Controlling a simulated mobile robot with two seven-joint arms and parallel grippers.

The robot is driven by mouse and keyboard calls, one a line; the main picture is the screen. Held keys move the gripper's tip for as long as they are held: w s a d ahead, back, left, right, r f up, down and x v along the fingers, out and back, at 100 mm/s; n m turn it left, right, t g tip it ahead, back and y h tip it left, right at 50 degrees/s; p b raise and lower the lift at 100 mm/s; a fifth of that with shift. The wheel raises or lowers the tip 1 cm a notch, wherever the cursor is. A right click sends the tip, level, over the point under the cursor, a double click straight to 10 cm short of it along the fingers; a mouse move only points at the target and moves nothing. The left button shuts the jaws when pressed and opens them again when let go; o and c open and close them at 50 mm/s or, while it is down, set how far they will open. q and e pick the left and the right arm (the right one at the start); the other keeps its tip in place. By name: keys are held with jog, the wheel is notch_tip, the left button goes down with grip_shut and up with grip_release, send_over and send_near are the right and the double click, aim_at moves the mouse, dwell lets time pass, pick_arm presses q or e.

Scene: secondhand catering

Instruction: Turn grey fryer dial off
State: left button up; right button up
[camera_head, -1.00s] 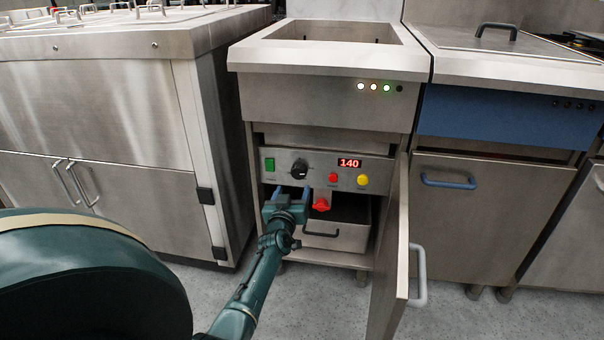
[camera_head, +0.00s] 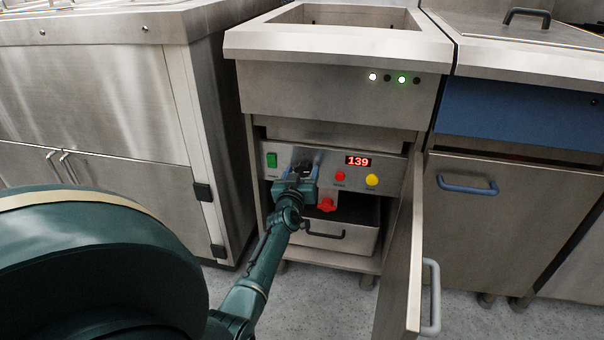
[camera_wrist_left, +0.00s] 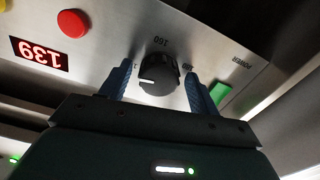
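The grey fryer (camera_head: 330,100) stands in the middle of the head view with its lower door open. Its control panel carries a black dial (camera_wrist_left: 159,75) with a white pointer mark, well seen in the left wrist view. In the head view my left gripper (camera_head: 302,166) largely covers the dial. My left gripper, also in the left wrist view (camera_wrist_left: 158,90), is open, with one blue finger on each side of the dial. I cannot tell whether the fingers touch it. The red display (camera_head: 358,161) reads 139. My right gripper is not in view.
The panel also has a green switch (camera_head: 271,160), a red button (camera_head: 340,176) and a yellow button (camera_head: 372,180). A red valve handle (camera_head: 327,205) sits below. The open door (camera_head: 403,255) stands to the right of my left arm. A blue-fronted fryer (camera_head: 515,125) is on the right.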

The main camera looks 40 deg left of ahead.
pick_arm(q)
jog(key=c, duration=0.9)
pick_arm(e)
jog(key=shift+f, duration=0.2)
pick_arm(q)
jog(key=shift+n, duration=1.2)
jog(key=n, duration=0.5)
jog(key=shift+r+p, duration=0.1)
jog(key=shift+p, duration=0.3)
jog(key=n, duration=0.5)
jog(key=shift+n, duration=0.3)
jog(key=shift+n+b, duration=0.3)
jog(key=shift+n, duration=0.6)
jog(key=shift+r+n, duration=0.1)
jog(key=shift+n, duration=0.4)
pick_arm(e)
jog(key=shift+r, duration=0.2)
pick_arm(q)
jog(key=shift+w, duration=0.1)
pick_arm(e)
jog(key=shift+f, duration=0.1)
